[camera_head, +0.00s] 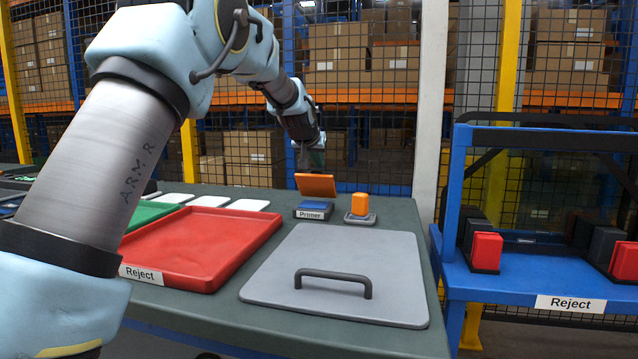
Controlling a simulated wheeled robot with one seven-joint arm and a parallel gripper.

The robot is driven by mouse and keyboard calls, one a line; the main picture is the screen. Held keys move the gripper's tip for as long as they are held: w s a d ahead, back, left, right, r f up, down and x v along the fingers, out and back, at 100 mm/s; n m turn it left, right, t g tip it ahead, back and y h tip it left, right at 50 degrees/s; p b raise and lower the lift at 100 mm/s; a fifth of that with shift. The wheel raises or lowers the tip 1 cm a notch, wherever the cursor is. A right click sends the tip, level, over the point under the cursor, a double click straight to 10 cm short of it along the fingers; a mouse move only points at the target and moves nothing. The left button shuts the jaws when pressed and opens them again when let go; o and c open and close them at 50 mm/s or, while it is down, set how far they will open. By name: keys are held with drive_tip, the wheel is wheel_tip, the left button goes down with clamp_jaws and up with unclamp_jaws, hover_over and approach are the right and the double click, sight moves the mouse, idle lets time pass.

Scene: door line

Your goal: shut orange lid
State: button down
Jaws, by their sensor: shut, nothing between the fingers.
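The orange lid (316,185) stands raised and tilted at the back edge of a small blue box (314,210) labelled "Primer". The box is at the far end of the dark green table. My gripper (312,165) is small in the view, pointing down just above and behind the lid. Its fingertips are partly hidden by the lid, and I see nothing held. I cannot tell whether it touches the lid.
A grey panel with a black handle (333,282) and a red tray (205,245) lie nearer. Several white pads lie left. A blue rack (510,275) stands right; mesh fencing is behind.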

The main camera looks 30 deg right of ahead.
sight(313, 175)
drive_tip(key=shift+s+a+f+t+h+b, duration=1)
drive_tip(key=shift+s+a+t+h+b, duration=0.25)
drive_tip(key=shift+b, duration=4.3)
drive_tip(key=t+b, duration=0.1)
drive_tip(key=b, duration=0.2)
drive_tip(key=s+a+f+t+h+b, duration=0.1)
drive_tip(key=b, duration=0.2)
drive_tip(key=shift+s+a+h+b, duration=0.1)
drive_tip(key=shift+s+h+b, duration=0.15)
drive_tip(key=shift+b, duration=0.1)
drive_tip(key=shift+s+a+f+b, duration=0.6)
drive_tip(key=shift+s+f+b, duration=0.1)
drive_tip(key=shift+b, duration=0.75)
